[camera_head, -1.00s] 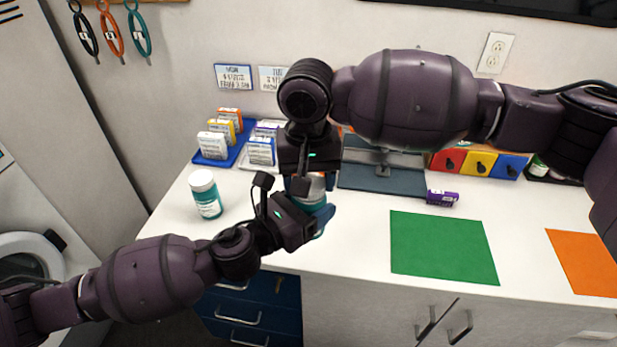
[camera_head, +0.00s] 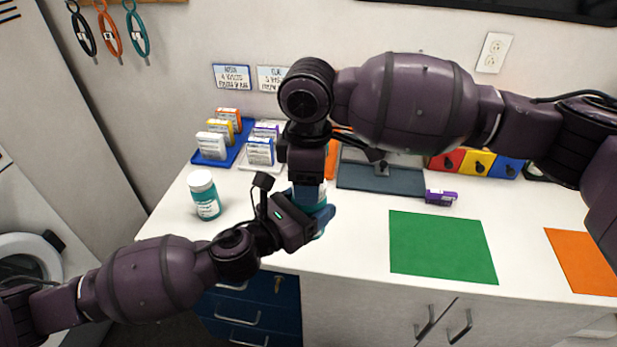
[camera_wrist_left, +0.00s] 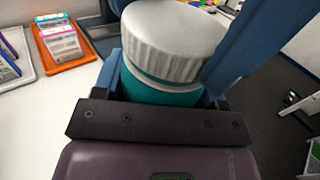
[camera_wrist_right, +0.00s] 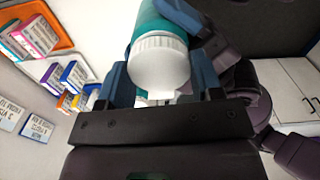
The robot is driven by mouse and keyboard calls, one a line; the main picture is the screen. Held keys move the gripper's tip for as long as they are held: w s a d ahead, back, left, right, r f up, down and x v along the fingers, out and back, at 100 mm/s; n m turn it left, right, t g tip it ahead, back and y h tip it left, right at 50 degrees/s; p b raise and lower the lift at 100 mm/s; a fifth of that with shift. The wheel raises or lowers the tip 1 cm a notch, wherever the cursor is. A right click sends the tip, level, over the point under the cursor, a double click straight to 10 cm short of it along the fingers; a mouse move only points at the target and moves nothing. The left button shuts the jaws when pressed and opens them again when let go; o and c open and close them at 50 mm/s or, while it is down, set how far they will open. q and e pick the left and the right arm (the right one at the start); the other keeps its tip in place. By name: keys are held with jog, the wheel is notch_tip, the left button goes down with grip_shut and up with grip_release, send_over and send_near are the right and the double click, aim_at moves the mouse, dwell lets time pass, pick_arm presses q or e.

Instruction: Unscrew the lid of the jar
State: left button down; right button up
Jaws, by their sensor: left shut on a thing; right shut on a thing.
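The jar (camera_head: 321,211) has a teal body and a white ribbed lid, and is mostly hidden by my grippers in the head view. My left gripper (camera_head: 316,220) is shut around the jar's body from the left. The left wrist view shows the teal body (camera_wrist_left: 158,90) between blue fingers, with the lid (camera_wrist_left: 178,42) above. My right gripper (camera_head: 309,190) comes down from above and is shut on the lid. The right wrist view shows the lid (camera_wrist_right: 160,64) between its fingers. I cannot tell whether the lid is loose.
A second teal jar with a white lid (camera_head: 204,195) stands at the counter's left. A blue tray (camera_head: 240,141) of small boxes is behind it. A purple box (camera_head: 441,197), a green mat (camera_head: 442,247) and an orange mat (camera_head: 585,262) lie on the right. The front middle is clear.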

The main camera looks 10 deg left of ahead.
pick_arm(q)
jog(key=shift+s+d, duration=0.1)
jog(key=shift+d, duration=0.05)
pick_arm(e)
jog(key=shift+s+a+n, duration=0.15)
jog(key=shift+a+n, duration=0.05)
jog(key=shift+n, duration=0.2)
jog(key=shift+r, duration=0.25)
jog(key=shift+r, duration=0.4)
jog(key=shift+d+r, duration=0.15)
jog(key=shift+r, duration=0.35)
